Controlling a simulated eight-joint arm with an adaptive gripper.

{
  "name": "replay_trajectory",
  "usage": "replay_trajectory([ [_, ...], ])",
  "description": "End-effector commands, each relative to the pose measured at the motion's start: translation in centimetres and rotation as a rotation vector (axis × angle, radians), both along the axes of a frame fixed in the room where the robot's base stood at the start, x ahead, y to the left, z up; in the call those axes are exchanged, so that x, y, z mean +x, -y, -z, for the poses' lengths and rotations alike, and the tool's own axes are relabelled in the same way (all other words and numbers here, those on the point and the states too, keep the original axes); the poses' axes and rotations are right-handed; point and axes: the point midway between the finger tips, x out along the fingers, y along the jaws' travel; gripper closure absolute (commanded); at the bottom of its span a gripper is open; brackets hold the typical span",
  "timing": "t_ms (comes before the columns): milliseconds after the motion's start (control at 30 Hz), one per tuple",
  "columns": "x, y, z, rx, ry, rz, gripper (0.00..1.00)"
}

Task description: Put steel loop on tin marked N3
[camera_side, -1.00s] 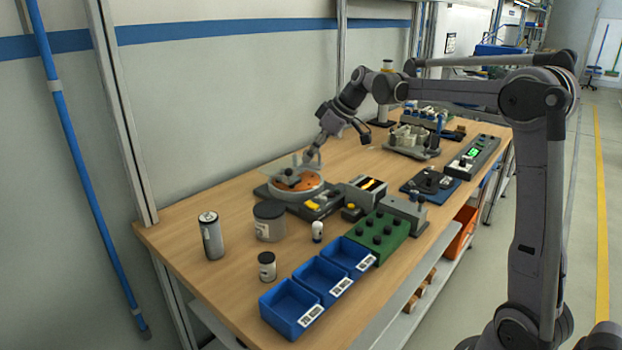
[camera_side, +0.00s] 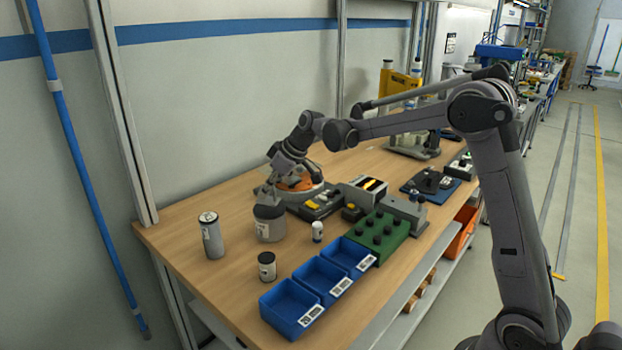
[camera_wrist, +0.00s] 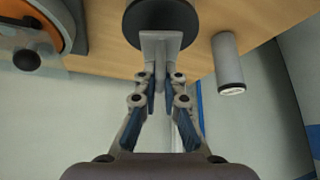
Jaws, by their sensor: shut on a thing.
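My gripper (camera_side: 267,190) is over the wide grey tin with a dark lid (camera_side: 269,224). In the wrist view my gripper (camera_wrist: 160,80) is shut on a grey metal piece, the steel loop (camera_wrist: 160,48), seen nearly edge-on. The loop overlaps the tin's dark round lid (camera_wrist: 142,20) in that view. I cannot tell whether it touches the lid. A tall grey can (camera_side: 211,238) stands to the left and shows at the right in the wrist view (camera_wrist: 228,65). A small dark-lidded tin (camera_side: 267,267) and a small white bottle (camera_side: 317,232) stand nearby. Their markings are too small to read.
A round orange fixture (camera_side: 300,184) stands just behind the wide tin. Several blue bins (camera_side: 290,308) line the front edge, beside a green block with black knobs (camera_side: 382,236). Bare tabletop (camera_side: 236,283) lies between the tall can and the small tin.

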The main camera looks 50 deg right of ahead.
Motion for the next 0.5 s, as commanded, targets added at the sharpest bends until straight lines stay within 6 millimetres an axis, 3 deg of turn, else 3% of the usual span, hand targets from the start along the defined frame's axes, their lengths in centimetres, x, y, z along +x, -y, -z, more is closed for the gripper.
replay_trajectory([
  [167,0.0,0.0,1.7,0.000,0.001,0.000,1.00],
  [500,0.0,0.1,2.0,0.000,0.001,0.000,1.00],
])
